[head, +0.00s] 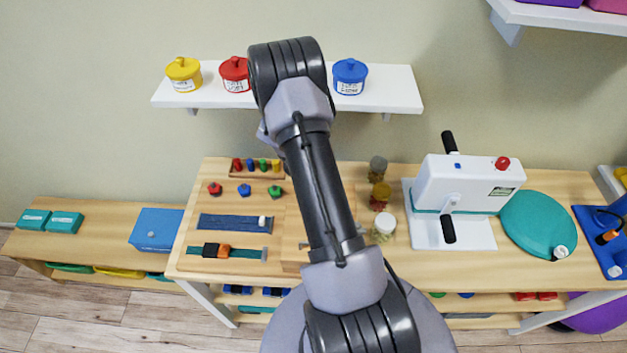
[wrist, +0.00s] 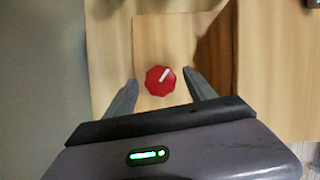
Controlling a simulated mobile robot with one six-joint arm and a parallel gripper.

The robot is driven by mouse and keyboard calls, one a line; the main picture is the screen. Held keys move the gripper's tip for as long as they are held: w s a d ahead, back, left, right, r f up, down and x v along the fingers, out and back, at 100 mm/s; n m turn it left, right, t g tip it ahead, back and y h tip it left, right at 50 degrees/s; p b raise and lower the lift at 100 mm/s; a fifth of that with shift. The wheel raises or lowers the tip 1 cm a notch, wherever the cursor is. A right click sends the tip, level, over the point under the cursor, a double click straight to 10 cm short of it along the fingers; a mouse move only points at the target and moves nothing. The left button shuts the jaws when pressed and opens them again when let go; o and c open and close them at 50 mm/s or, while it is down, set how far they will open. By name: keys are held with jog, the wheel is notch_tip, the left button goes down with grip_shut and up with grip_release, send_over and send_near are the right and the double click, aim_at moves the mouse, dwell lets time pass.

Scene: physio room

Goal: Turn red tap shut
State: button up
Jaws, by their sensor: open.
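In the wrist view a red tap knob (wrist: 160,80) with several flat sides sits on a pale wooden face. Its white mark points to the upper right. My gripper (wrist: 161,77) is open, with one finger on each side of the knob. Gaps show between the knob and both fingers, and the gripper is empty. In the head view my arm hides the gripper, and I cannot clearly make out this tap there.
Red (head: 215,188), blue (head: 244,190) and green (head: 275,191) knobs lie on the wooden table (head: 290,174). A small jar (head: 383,227) stands right of my arm. A white machine (head: 468,184) with black handles is farther right. A shelf (head: 400,93) with pots runs above.

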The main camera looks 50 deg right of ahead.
jog(key=n+b, duration=0.1)
jog(key=n, duration=0.1)
jog(key=n+t+h+b, duration=0.1)
jog(key=n, duration=0.1)
jog(key=shift+s+f+b, duration=0.15)
jog(key=shift+f+b, duration=0.25)
jog(key=n+b, duration=0.1)
jog(key=n, duration=0.1)
jog(key=n+t+b, duration=0.1)
jog(key=b, duration=0.1)
jog(key=shift+s+a+f+n+t, duration=0.1)
jog(key=shift+s+f+n+t, duration=0.1)
jog(key=shift+n+t, duration=0.15)
jog(key=n+t+b, duration=0.1)
jog(key=n+b, duration=0.1)
jog(key=n, duration=0.1)
jog(key=shift+s, duration=0.1)
jog(key=n, duration=0.1)
jog(key=r+n+t, duration=0.1)
jog(key=n, duration=0.1)
jog(key=shift+s+r+n+t, duration=0.1)
jog(key=shift+r+n+t, duration=0.15)
jog(key=p+v, duration=1)
jog(key=v, duration=0.7)
jog(key=shift+w+d+r+p, duration=0.2)
jog(key=shift+w+d+p, duration=0.1)
